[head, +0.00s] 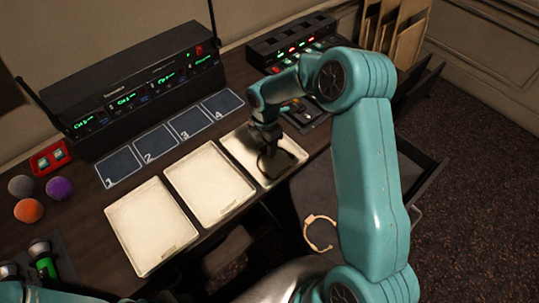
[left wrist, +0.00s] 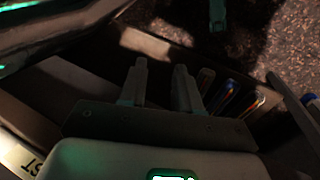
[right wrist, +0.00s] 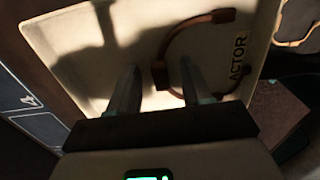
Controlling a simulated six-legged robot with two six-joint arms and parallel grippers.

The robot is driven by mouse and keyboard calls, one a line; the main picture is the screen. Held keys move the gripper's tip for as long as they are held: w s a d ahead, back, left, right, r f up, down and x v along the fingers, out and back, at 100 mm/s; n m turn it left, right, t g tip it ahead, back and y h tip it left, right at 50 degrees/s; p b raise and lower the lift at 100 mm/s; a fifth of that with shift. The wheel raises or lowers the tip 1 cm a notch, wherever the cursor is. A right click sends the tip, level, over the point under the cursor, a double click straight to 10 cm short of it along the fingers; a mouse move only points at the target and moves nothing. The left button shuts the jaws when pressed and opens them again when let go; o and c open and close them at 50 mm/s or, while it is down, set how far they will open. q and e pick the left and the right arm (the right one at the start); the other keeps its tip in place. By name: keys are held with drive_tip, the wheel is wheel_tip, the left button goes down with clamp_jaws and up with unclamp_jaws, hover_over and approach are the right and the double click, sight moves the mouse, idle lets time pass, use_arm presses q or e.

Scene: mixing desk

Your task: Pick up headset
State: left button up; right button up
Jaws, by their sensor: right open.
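A brown headset (head: 277,163) lies in the rightmost of three cream trays (head: 236,143). In the right wrist view its curved band (right wrist: 178,40) arches across the tray, which is marked ACTOR. My right gripper (head: 266,146) points down over this tray. Its fingers (right wrist: 158,80) are apart, with a dark end of the headset showing between and just beyond them. I cannot tell whether they touch it. A second, tan headset-like band (head: 320,234) lies on a dark surface right of the trays. My left gripper (left wrist: 160,75) is open and empty in its wrist view.
Numbered pads (head: 158,144) and a receiver rack (head: 130,90) stand behind the trays. Colored foam balls (head: 59,188) and a red box (head: 50,157) are at the left. Several pens (left wrist: 222,95) lie near my left gripper. A lit console (head: 292,42) stands at the back.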

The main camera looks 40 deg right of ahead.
clamp_jaws()
drive_tip(key=shift+r, duration=0.1)
